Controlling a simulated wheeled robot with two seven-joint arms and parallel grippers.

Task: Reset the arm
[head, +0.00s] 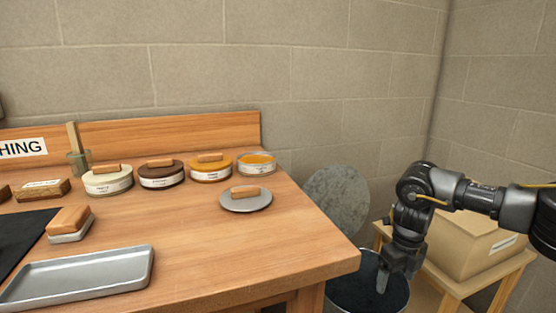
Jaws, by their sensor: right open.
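My right arm comes in from the right edge, bent downward at its wrist. My right gripper (391,272) points down over the open mouth of a dark bin (352,290) on the floor beside the table. Its jaws are open and I see nothing between them. The lower part of the bin is cut off by the frame. My left gripper does not show in the head view.
A wooden table (215,240) holds several round tins, including an uncovered one with orange contents (257,162). A grey lid (246,200), a metal tray (85,277) and a wood-handled block (69,224) lie there. A cardboard box (475,247) sits right, near my arm.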

